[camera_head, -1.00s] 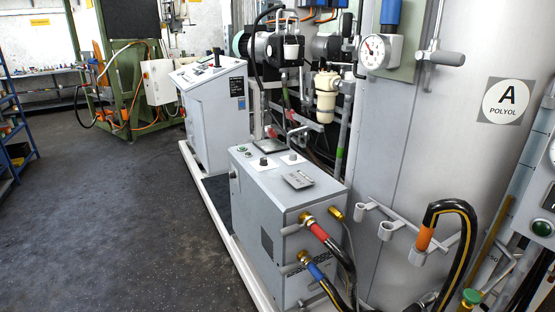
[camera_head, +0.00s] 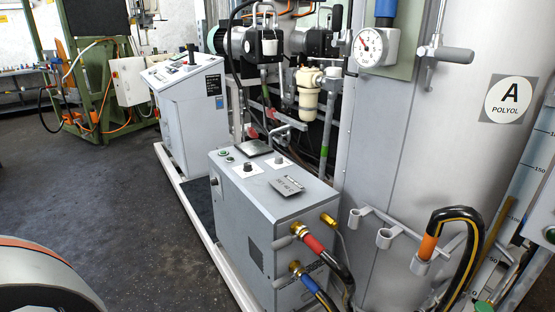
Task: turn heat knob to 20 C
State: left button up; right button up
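A grey heater-like box (camera_head: 240,211) stands on a white base rail in the middle of the head view. Its top panel carries two small black knobs, one nearer the left (camera_head: 248,168) and one farther right (camera_head: 278,161), each on a white plate. Their markings are too small to read, so I cannot tell which is the heat knob or where it is set. A grey plate with small markings (camera_head: 287,185) lies on the same top. Neither of my grippers is in view.
Hoses with red (camera_head: 313,244) and blue (camera_head: 309,281) sleeves leave the box's front. A tank labelled A POLYOL (camera_head: 415,150) with a pressure gauge (camera_head: 370,47) stands to the right. A white console (camera_head: 190,105) stands behind. The dark floor (camera_head: 110,205) to the left is largely clear.

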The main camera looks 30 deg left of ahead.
aim_at(247, 166)
jog(key=i+j+z, duration=0.1)
jog(key=j+z, duration=0.15)
jog(key=j, duration=0.2)
jog(key=j+z, duration=0.25)
jog(key=j, duration=0.2)
jog(key=j+z, duration=0.25)
jog(key=j, duration=1.7)
